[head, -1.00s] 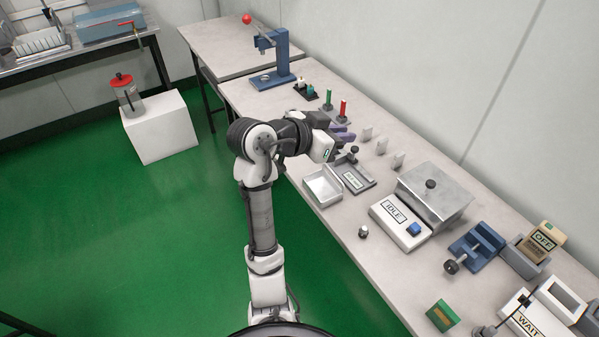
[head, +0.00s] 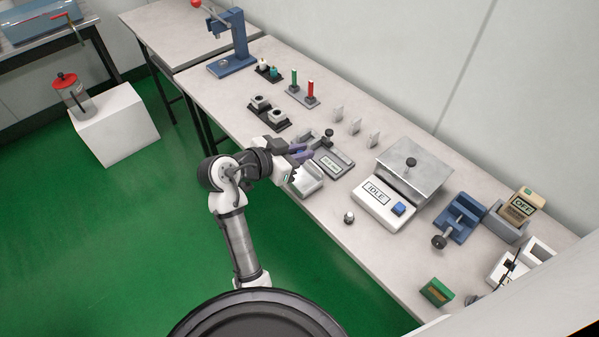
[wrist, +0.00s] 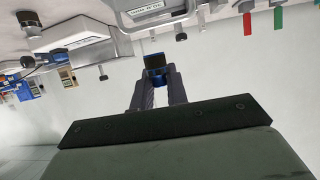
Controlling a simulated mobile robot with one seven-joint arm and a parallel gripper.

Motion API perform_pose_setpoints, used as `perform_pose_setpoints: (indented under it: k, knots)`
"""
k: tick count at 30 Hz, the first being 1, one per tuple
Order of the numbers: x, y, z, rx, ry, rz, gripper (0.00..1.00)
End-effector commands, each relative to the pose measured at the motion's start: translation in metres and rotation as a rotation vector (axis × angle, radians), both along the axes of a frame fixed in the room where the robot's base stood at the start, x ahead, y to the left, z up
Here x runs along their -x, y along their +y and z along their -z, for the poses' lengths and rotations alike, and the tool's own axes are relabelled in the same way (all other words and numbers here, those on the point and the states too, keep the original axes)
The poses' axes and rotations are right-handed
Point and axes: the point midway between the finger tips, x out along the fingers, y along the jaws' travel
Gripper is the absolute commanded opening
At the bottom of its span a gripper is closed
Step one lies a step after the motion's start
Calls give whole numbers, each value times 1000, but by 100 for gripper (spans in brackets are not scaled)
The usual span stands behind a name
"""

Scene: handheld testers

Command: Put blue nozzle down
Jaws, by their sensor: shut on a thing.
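In the wrist view, my gripper (wrist: 156,84) is shut on a small blue nozzle (wrist: 156,76) with a dark end. The nozzle sits between the two fingertips, off the table. In the head view, my gripper (head: 302,153) is over the near edge of the table, by a pale open tray (head: 308,187) and a grey labelled fixture (head: 334,164). The nozzle cannot be made out in the head view.
A black holder with two round sockets (head: 281,126) is behind my gripper. Red and green posts (head: 311,92), upright white tabs (head: 355,127) and the IDLE device (head: 376,194) stand along the table (head: 385,264). A small capped item (head: 349,217) stands near the front edge.

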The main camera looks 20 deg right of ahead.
Motion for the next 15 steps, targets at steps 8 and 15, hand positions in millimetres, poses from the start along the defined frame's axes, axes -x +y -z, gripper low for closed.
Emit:
perform_pose_setpoints:
  k: [8, 15]
  knots:
    - [-1, 0, 41, 1, -1, -1, 0]
    - [0, 0, 72, 1, 5, -1, 0]
